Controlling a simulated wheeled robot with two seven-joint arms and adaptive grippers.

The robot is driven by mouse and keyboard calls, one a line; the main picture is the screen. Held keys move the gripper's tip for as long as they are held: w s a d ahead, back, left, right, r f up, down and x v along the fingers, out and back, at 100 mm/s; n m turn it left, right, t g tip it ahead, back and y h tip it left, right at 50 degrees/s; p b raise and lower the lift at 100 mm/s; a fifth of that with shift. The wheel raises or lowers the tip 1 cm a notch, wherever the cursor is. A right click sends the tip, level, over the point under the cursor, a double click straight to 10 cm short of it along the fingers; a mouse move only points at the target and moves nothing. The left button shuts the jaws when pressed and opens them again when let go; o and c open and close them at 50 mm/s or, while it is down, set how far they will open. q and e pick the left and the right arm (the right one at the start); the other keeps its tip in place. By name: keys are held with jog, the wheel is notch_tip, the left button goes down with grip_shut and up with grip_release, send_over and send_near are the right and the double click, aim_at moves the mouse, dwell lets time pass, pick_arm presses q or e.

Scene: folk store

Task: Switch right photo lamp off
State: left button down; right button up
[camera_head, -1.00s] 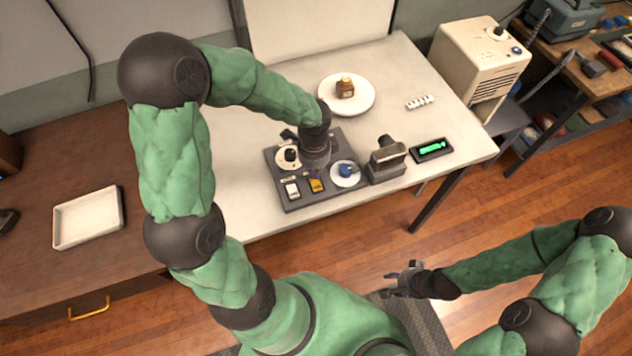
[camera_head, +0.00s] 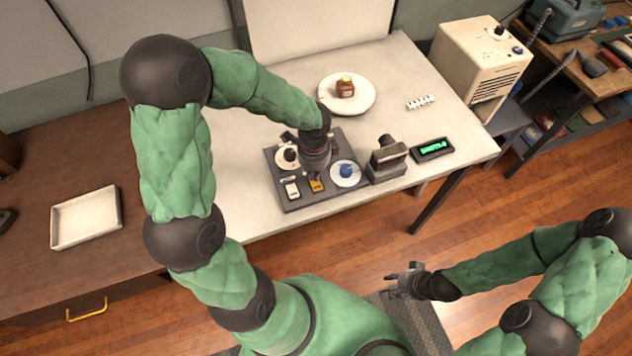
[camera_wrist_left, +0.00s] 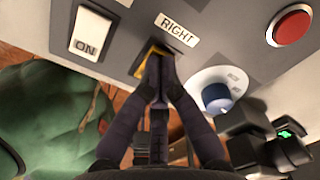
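The grey control panel (camera_head: 290,203) lies on the white table. In the left wrist view it carries a white switch (camera_wrist_left: 89,33) marked ON and a yellow switch (camera_wrist_left: 142,62) beside a label reading RIGHT (camera_wrist_left: 175,30). My left gripper (camera_wrist_left: 158,68) points at the yellow switch with its fingertips together, at or touching it, and covers much of it. The yellow switch also shows in the head view (camera_head: 316,186), just below my left gripper (camera_head: 315,172). My right gripper (camera_head: 392,280) hangs empty over the floor, its fingers apart. No lamp is clearly identifiable.
A blue knob (camera_wrist_left: 216,97) on a white dial sits beside the yellow switch, and a red button (camera_wrist_left: 291,25) lies further off. A dark camera-like device (camera_head: 387,160) and a green-lit display (camera_head: 432,149) stand right of the panel.

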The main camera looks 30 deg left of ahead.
pick_arm(q)
jog(key=shift+f, duration=0.35)
jog(key=shift+r, duration=0.15)
jog(key=shift+r+p, duration=3.05)
jog(key=shift+r, duration=0.4)
jog(key=shift+f, duration=0.1)
